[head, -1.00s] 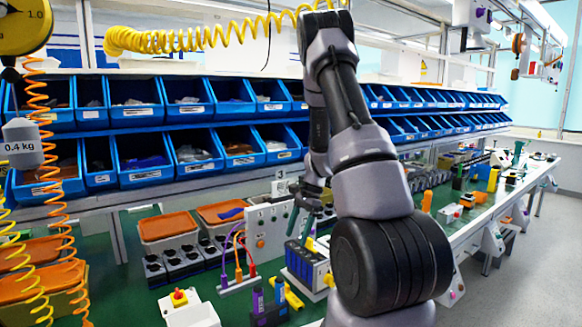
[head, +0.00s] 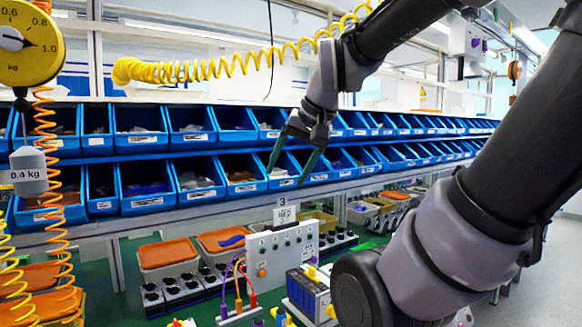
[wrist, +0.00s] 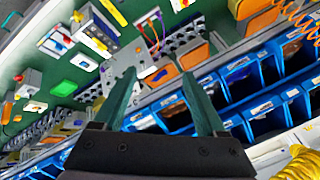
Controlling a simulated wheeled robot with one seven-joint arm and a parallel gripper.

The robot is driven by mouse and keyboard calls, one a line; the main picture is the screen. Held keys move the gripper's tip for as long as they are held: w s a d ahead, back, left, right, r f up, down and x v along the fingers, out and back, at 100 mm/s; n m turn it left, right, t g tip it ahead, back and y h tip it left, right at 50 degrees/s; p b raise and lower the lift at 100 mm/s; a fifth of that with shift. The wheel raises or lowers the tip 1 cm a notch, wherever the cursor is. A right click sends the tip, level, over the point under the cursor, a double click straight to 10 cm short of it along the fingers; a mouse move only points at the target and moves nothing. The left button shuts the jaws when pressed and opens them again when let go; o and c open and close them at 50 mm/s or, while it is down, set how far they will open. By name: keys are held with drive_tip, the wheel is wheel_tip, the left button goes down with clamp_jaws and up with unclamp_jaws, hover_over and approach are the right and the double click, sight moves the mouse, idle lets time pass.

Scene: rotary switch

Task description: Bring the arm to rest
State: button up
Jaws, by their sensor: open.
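My gripper (head: 292,168) hangs in front of the blue bins in the head view, with its two green fingers pointing down and spread apart. It is open and nothing shows between the fingers. The fingers also show in the wrist view (wrist: 160,88), spread, with the bins and the bench behind them. The arm is raised and bent, and its dark links cross the right side of the head view. A grey panel with a rotary switch (head: 282,257) stands on the green bench, lower in the picture than the gripper and apart from it.
Two rows of blue bins (head: 146,199) run along the back of the bench. A yellow coiled hose (head: 215,68) hangs above them. A yellow dial scale (head: 30,42) and a 0.4 kg weight (head: 28,172) hang at the left. Orange-lidded boxes (head: 168,254) stand on the bench.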

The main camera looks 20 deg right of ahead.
drive_tip(key=shift+s+a+r+n+t, duration=0.1)
drive_tip(key=shift+s+r+n+t, duration=0.1)
drive_tip(key=shift+s, duration=0.25)
drive_tip(key=shift+s+r+n+t, duration=0.15)
drive_tip(key=shift+s+n+t, duration=0.05)
drive_tip(key=shift+s, duration=0.25)
